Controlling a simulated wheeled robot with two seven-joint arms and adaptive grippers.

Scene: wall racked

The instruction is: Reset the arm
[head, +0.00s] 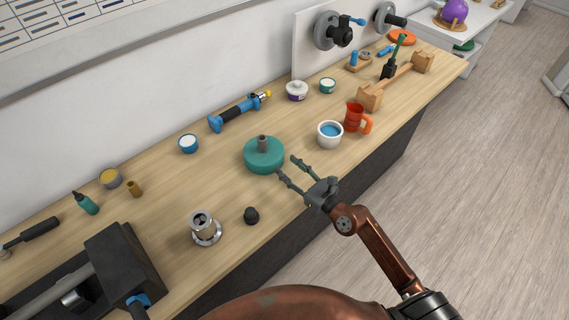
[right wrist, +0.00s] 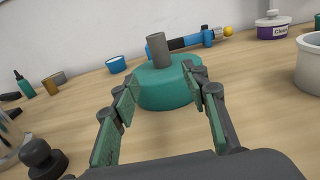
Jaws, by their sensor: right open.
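My right gripper (head: 287,167) is open and empty above the front edge of the wooden bench, its fingers pointing at a round teal pot-like thing (head: 264,155) with a grey post on top. In the right wrist view, the teal thing (right wrist: 166,88) stands beyond and between the two fingertips (right wrist: 165,80). A small gap seems to lie between the fingers and it. My right arm (head: 385,245) reaches in from the lower right. My left gripper is not in view.
A dark machine (head: 122,262) stands front left. Open floor (head: 470,200) lies to the right.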

